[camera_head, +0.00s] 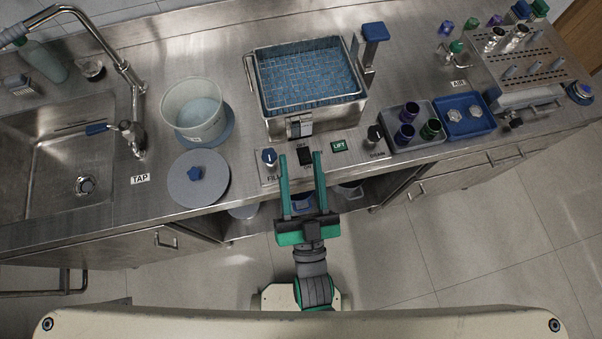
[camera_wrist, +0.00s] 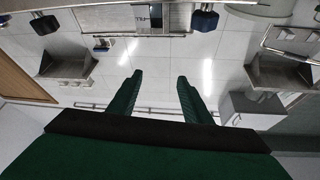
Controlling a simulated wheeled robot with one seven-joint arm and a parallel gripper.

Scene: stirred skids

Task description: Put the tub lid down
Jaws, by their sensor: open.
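The tub lid (camera_head: 199,177) is a grey disc with a blue knob, lying flat on the steel counter in the head view. The tub (camera_head: 193,108) is a pale open vessel with light blue contents, just behind the lid and standing on a blue round base. My gripper (camera_head: 301,160) is open and empty, its two green fingers pointing toward the counter's front edge, to the right of the lid and apart from it. In the wrist view my gripper (camera_wrist: 160,78) shows its two fingers spread with nothing between them. The lid cannot be made out there.
A steel bath (camera_head: 262,117) with blue contents stands behind my gripper, with knobs and a LIFT label in front. A sink (camera_head: 50,165) and tap are at left. A grey holder with dark cups and a blue tray (camera_head: 483,127) are at right.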

